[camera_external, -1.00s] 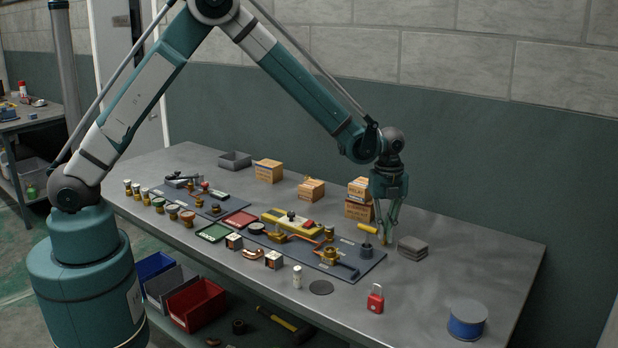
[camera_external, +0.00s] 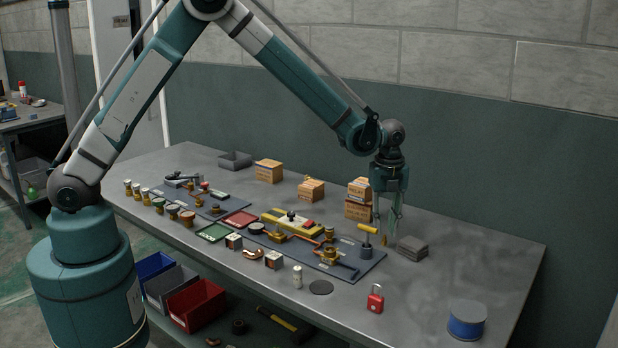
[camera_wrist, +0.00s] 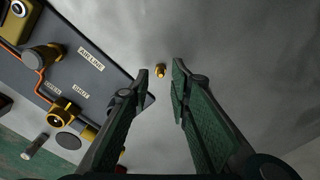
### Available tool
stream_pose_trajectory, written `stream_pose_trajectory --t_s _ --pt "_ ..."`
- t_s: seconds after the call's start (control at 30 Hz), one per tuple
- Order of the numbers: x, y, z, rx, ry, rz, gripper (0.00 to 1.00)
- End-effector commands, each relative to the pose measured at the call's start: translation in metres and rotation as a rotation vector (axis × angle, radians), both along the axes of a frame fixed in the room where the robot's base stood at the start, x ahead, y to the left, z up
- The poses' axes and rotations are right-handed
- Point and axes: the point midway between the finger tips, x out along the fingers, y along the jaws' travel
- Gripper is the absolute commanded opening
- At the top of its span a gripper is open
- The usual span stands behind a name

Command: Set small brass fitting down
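The small brass fitting (camera_external: 384,240) stands on the bare grey table, just right of the dark mat's edge.
Stacked grey blocks (camera_external: 411,248) lie just to the right. Cardboard boxes (camera_external: 358,199) stand behind. A red padlock (camera_external: 375,298) is in front. The right of the table is mostly clear.

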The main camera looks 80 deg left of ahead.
Motion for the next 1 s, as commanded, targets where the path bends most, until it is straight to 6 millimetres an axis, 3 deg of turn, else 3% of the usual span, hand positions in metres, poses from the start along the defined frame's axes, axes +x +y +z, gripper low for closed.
stream_pose_trajectory --t_s 0.5,0.7,1.0 --pt "-0.001 0.0 0.079 0.0 0.0 0.0 0.21" --pt "-0.001 0.0 0.094 0.0 0.0 0.0 0.21" --pt "-0.001 0.0 0.097 0.0 0.0 0.0 0.21"
